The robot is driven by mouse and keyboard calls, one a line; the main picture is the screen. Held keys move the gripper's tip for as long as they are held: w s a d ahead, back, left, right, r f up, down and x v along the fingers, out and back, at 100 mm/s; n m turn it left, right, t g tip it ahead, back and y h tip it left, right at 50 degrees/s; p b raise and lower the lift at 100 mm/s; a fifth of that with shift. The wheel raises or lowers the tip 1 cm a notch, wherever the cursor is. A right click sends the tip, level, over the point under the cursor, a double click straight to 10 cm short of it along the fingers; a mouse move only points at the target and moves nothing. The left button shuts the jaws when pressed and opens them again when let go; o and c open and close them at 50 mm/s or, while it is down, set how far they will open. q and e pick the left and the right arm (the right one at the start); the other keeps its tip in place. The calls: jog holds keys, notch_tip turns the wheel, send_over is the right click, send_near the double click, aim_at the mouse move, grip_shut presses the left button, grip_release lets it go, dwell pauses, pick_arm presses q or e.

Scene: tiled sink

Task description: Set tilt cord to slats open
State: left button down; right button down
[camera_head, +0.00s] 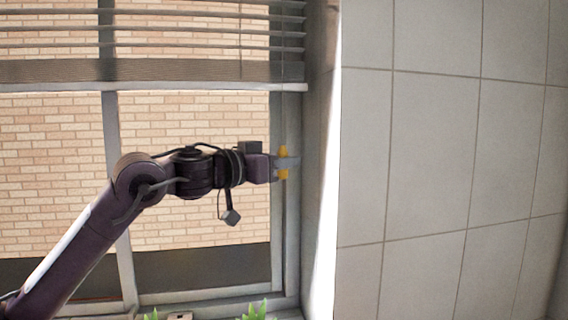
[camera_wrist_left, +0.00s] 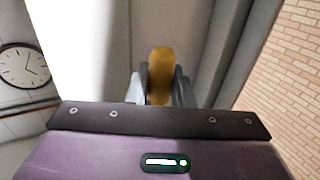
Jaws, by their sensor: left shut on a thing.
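The blinds (camera_head: 180,87) hang across the top of the window in the head view, with their slats spaced apart and brick showing between them. A yellow cord end (camera_head: 283,174) is at the right side of the window, below the blinds. My left gripper (camera_head: 290,162) is shut on it. In the left wrist view the yellow piece (camera_wrist_left: 161,75) stands between the two grey fingers (camera_wrist_left: 160,88). The cord above the yellow piece is too thin to make out clearly. My right gripper is not in view.
A tiled wall (camera_head: 430,160) fills the right side, close to the gripper. The window frame (camera_head: 290,225) runs behind it. Green plant tips (camera_head: 254,310) show at the bottom edge. A wall clock (camera_wrist_left: 23,66) shows in the left wrist view.

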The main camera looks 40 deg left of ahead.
pick_arm(q)
jog(key=shift+w+d+f, duration=0.1)
jog(key=shift+f, duration=0.3)
jog(key=c, duration=1.6)
grip_release()
jog(key=shift+o, duration=1.5)
jog(key=shift+r, duration=0.1)
jog(key=shift+s, duration=0.2)
